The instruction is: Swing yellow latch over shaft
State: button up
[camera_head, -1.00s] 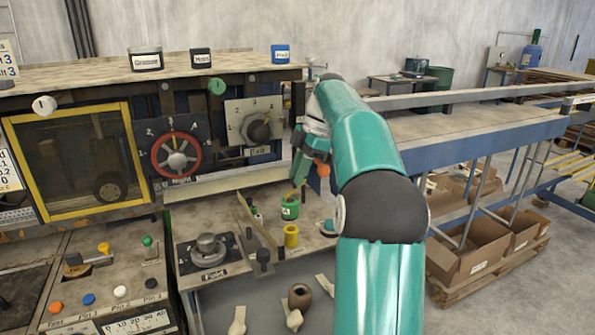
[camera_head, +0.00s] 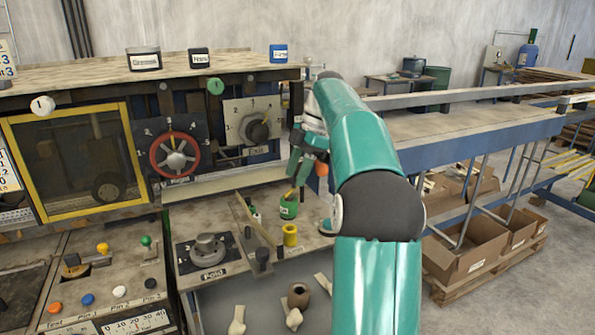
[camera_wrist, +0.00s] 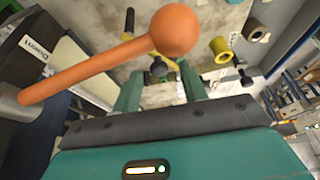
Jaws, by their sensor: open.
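My gripper (camera_head: 297,182) hangs in front of the machine's right end, above the small bench. In the wrist view its two green fingers (camera_wrist: 162,90) stand apart, with a gap between them. A thin yellow piece (camera_wrist: 170,62) shows just beyond the fingertips, beside a dark knob (camera_wrist: 157,68); I cannot tell whether it is the latch. An orange lever with a ball end (camera_wrist: 172,30) crosses close to the wrist camera; its ball also shows beside the gripper in the head view (camera_head: 321,168). I cannot make out a shaft for certain.
A green pot (camera_head: 289,209) and a yellow cylinder (camera_head: 290,235) stand on the bench below the gripper. A red handwheel (camera_head: 174,156) and a grey dial (camera_head: 255,130) are on the machine front. A long conveyor table (camera_head: 460,125) extends right.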

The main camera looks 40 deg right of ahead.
jog(key=shift+r, duration=0.45)
jog(key=s+a+r, duration=0.7)
jog(key=s+r, duration=0.4)
jog(key=s, duration=0.1)
jog(key=shift+r, duration=0.4)
